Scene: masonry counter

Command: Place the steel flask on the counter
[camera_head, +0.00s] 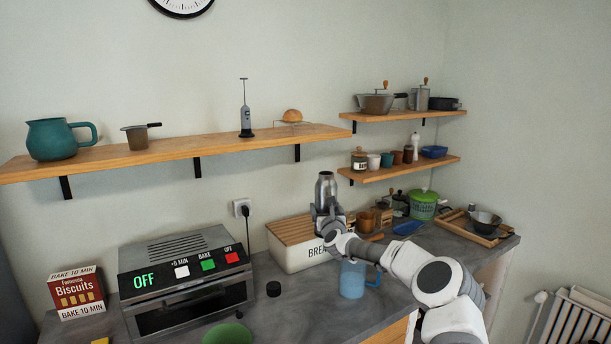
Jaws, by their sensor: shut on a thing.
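The steel flask (326,188) is a silver bottle with a narrower neck, held upright near the middle of the head view. My gripper (326,210) is shut on its lower part, and the fingers hide some of its base. The flask is in front of the wall, above the right end of the bread bin (296,248). I cannot tell how far above the bin it is. The grey counter (270,321) runs along the wall below, and my arm reaches in from the lower right.
A toaster oven (184,278) and a biscuit box (76,293) stand at the left. A blue mug (353,278) stands below my wrist, a small black lid (273,289) to its left. A green bowl (229,334) is at the front. Wooden shelves (190,151) overhang the counter. Bare counter shows between lid and mug.

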